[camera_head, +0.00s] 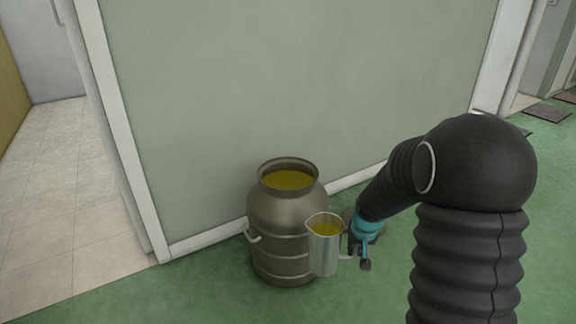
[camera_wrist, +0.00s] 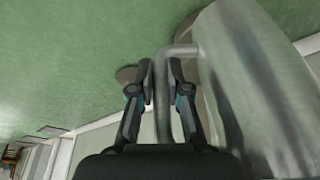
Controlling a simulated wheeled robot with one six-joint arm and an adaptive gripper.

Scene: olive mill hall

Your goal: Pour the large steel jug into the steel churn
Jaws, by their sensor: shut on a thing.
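The large steel jug (camera_head: 324,253) is upright in front of the right side of the churn in the head view, with yellow-green liquid near its top. My gripper (camera_head: 358,254) is shut on the jug's handle, on the jug's right. In the wrist view my gripper (camera_wrist: 163,88) has its fingers on either side of the handle (camera_wrist: 163,118), and the jug's body (camera_wrist: 255,85) fills the right. The steel churn (camera_head: 272,226) stands on the floor, its open mouth showing yellow-green liquid. The jug's rim is below the churn's rim in the picture. Whether jug and churn touch, I cannot tell.
A pale green wall (camera_head: 290,80) with white trim stands just behind the churn. A doorway opens at the left onto a tiled floor (camera_head: 60,190). The green floor (camera_head: 190,295) is clear at the front left. Dark mats (camera_head: 546,112) lie far right.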

